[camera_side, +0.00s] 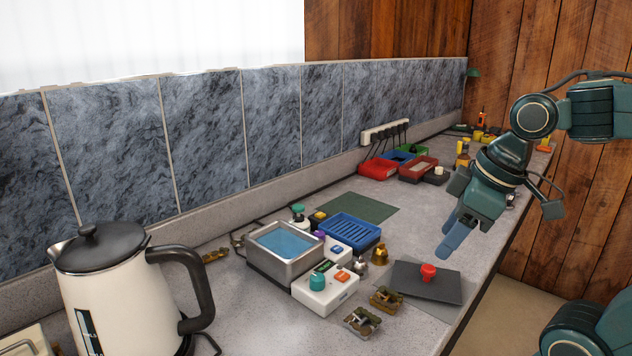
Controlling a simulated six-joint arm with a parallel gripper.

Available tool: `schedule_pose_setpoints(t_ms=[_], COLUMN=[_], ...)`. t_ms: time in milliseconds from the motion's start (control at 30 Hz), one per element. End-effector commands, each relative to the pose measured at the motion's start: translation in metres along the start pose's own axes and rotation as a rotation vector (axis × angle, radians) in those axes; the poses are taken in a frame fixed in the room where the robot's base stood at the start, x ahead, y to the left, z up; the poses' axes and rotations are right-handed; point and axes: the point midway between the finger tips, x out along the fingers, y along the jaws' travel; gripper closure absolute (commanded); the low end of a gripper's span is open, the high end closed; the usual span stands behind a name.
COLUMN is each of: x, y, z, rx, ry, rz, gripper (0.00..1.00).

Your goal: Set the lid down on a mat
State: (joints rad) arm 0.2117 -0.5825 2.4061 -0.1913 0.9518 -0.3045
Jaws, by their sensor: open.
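The lid (416,286) is a flat dark grey plate with a red knob (428,272). It lies flat near the front edge of the counter, and nothing is holding it. A paler grey strip, which looks like a mat (443,313), shows along its near edge; the rest of that is hidden under the lid. A green mat (358,207) lies bare farther back. My gripper (448,239) is open and empty, with blue fingers, above and behind the red knob and apart from it.
An open metal bath (262,262) of blue liquid stands left of the lid, with a white control box (322,291), a blue tray (349,231) and small brass pieces (385,298) near it. A kettle (110,295) stands at the front left. Coloured bins (378,168) are at the back.

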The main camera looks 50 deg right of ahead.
Motion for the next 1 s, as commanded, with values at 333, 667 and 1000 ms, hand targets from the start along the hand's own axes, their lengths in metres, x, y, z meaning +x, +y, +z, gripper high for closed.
schedule_pose_setpoints(t_ms=[333,667,1000], x=[-0.007,-0.007,-0.010], y=[-0.015,-0.015,-0.014], z=[0.019,0.021,0.014], rx=[0.241,0.263,0.236], ry=[0.109,0.115,0.106], rz=[0.049,0.050,0.050], gripper=[0.52,0.52,0.05])
